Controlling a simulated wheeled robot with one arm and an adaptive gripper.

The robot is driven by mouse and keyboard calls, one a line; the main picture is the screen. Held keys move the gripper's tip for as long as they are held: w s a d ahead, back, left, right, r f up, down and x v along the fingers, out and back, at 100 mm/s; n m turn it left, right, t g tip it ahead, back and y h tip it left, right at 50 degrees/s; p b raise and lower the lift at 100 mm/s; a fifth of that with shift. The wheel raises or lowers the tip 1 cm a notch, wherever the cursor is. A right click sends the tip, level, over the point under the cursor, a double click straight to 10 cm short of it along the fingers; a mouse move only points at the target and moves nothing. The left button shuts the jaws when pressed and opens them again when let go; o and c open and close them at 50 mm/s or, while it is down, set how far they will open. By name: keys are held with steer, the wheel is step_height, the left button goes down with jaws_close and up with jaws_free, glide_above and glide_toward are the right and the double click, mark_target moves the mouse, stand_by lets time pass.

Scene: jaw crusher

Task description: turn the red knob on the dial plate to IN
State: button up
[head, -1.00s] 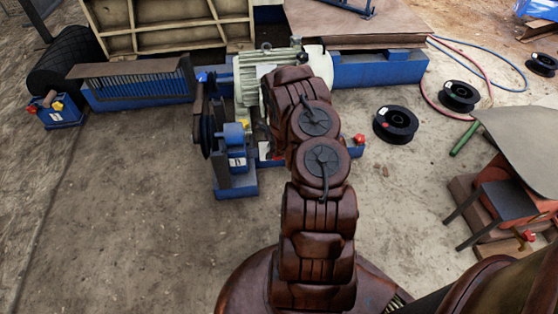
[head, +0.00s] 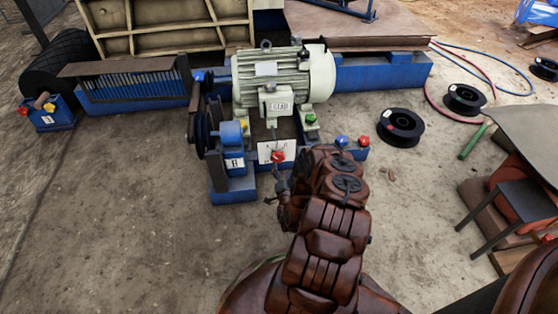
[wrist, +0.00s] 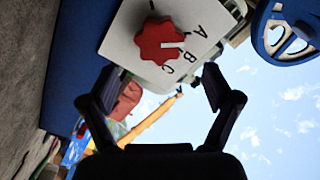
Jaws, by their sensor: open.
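The white dial plate (head: 264,150) stands upright at the front of the blue frame, below the motor. In the wrist view the plate (wrist: 128,38) shows letters A, B and C beside the red knob (wrist: 152,42). The knob's white mark points right, between A and B. I cannot read the word IN. My gripper (head: 277,186) is just in front of and below the plate. In the wrist view my gripper (wrist: 152,90) is open and empty, with the knob beyond its fingertips and not touched.
A pale green motor (head: 270,80) sits above the plate. Blue (head: 342,141) and red (head: 363,140) knobs stand right of it. A blue block (head: 232,134) and dark pulley are to its left. Black spools (head: 400,127) lie at right.

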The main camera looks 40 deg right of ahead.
mark_target(279, 158)
steer(key=shift+b+x, duration=1.25)
steer(key=shift+x, duration=2.55)
steer(key=shift+c, duration=0.2)
steer(key=c, duration=1.1)
